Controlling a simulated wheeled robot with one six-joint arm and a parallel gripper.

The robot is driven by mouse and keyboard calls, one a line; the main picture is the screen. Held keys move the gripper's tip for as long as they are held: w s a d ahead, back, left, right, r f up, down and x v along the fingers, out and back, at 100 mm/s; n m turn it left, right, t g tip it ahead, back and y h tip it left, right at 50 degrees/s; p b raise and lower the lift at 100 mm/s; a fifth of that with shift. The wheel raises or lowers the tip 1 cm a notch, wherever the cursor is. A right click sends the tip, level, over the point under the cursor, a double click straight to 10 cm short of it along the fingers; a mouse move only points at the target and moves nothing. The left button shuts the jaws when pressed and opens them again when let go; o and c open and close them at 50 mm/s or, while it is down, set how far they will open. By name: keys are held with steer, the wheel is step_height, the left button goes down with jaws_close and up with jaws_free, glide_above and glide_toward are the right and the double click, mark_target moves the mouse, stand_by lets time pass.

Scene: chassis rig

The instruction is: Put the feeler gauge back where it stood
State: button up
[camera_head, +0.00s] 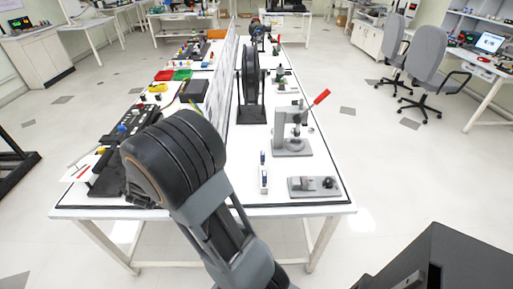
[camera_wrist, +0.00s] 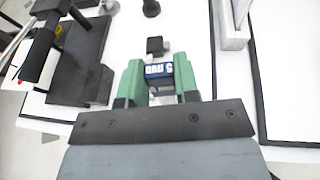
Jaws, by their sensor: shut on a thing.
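My gripper (camera_wrist: 160,78) shows in the wrist view with two green fingers. It is shut on a small blue piece with white lettering, which I take to be the feeler gauge (camera_wrist: 158,70). Most of the gauge's body is hidden between the fingers and below the gripper's dark front plate. The gauge is over the white table (camera_wrist: 190,28); I cannot tell whether it touches the surface. In the head view my own arm hides the gripper and the gauge.
A small dark block (camera_wrist: 155,45) stands just beyond the fingers. A black fixture (camera_wrist: 78,62) with a lever is close on the left. A pale upright panel (camera_wrist: 231,25) stands on the right. In the head view, a press with a red lever (camera_head: 291,130) stands across the divider.

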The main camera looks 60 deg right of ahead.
steer(key=s+d+m+g+h, duration=0.2)
steer(key=s+d+m+g, duration=0.15)
steer(key=d, duration=0.25)
steer(key=s+d+r+m+g+h, duration=0.1)
steer(key=s+d+m+g+h, duration=0.1)
steer(key=s+d+m+g, duration=0.3)
steer(key=s+d+m+g+h, duration=0.1)
steer(key=d+m+g, duration=0.15)
steer(key=d, duration=0.55)
steer(key=s+d+f+m+g+y, duration=0.1)
steer(key=s+d+m+g+y, duration=0.45)
steer(key=s+m+g, duration=0.6)
steer(key=s+f+n+b, duration=0.1)
steer(key=f+b, duration=0.3)
steer(key=s+f+n+g+b, duration=0.1)
steer(key=f+b, duration=0.1)
steer(key=shift+s+d+f+n+b, duration=0.3)
steer(key=shift+s+f+n, duration=0.05)
steer(key=shift+f, duration=0.05)
steer(key=shift+f, duration=0.6)
steer(key=o, duration=1.1)
steer(key=shift+c, duration=0.2)
steer(key=shift+w, duration=0.1)
steer(key=v, duration=1.3)
steer(key=shift+w+a, duration=0.2)
steer(key=shift+a, duration=0.1)
